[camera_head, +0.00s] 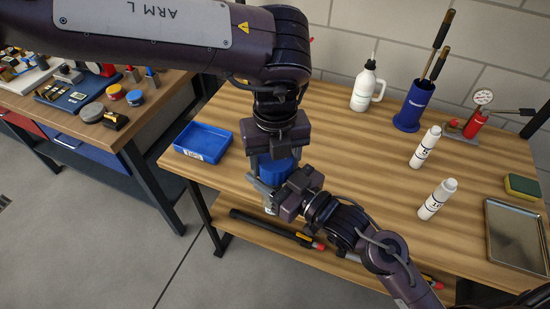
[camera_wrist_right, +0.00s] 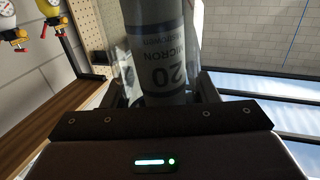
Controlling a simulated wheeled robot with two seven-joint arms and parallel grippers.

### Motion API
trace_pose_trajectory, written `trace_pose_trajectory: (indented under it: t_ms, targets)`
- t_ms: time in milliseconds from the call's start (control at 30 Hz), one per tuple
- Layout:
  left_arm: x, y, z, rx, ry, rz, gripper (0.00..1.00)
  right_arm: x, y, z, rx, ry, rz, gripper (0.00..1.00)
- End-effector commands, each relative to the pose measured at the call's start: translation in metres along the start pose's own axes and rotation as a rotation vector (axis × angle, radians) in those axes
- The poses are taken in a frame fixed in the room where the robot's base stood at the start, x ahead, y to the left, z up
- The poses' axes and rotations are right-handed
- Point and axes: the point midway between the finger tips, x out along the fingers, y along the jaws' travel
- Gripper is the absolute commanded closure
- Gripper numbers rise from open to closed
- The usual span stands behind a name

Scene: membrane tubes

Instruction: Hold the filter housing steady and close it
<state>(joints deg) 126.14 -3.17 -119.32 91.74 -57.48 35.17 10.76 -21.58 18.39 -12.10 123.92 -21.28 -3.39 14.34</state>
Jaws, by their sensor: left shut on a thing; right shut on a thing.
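The filter housing shows in the head view as a blue part (camera_head: 272,171) with a paler grey part around and below it, near the table's front edge. My left gripper (camera_head: 274,157) comes down from above and is shut on the blue part. My right gripper (camera_head: 274,193) comes from the lower right and is shut on the grey cylindrical body. In the right wrist view this body (camera_wrist_right: 165,50) stands between the fingers and bears the print "20 MICRON". Its far end is cut off by the frame. The grippers hide much of the housing and any seam.
A blue tray (camera_head: 203,142) lies left of the housing. White labelled cylinders (camera_head: 425,147) (camera_head: 437,199), a white bottle (camera_head: 367,88), a blue holder (camera_head: 413,105), a red gauge pump (camera_head: 475,122), a sponge (camera_head: 522,187) and a metal tray (camera_head: 515,236) stand right. The table's middle is clear.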

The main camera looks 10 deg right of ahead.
Motion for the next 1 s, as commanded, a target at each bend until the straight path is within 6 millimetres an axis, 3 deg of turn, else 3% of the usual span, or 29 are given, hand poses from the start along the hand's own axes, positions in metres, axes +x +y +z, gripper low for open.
trace_pose_trajectory:
  t_ms: [300, 333, 500, 767, 1000]
  targets:
    - [0.0, 0.0, 0.0, 0.029, 0.0, 0.0, 0.66, 0.0, 0.0, -0.001, -0.002, 0.003, 0.0, 1.0]
    - [0.0, 0.0, 0.0, 0.028, -0.001, 0.0, 0.36, 0.0, 0.0, -0.001, -0.002, 0.003, 0.0, 1.0]
    - [0.0, 0.0, 0.0, 0.028, -0.001, -0.001, 0.17, 0.0, 0.0, -0.001, -0.001, 0.003, 0.0, 1.0]
    - [-0.002, -0.001, 0.0, 0.029, -0.001, -0.003, 0.17, 0.0, -0.001, -0.002, -0.001, 0.003, -0.003, 1.0]
    - [-0.028, -0.002, 0.0, 0.029, -0.002, -0.006, 0.17, 0.0, -0.001, -0.001, 0.0, 0.001, -0.002, 1.0]
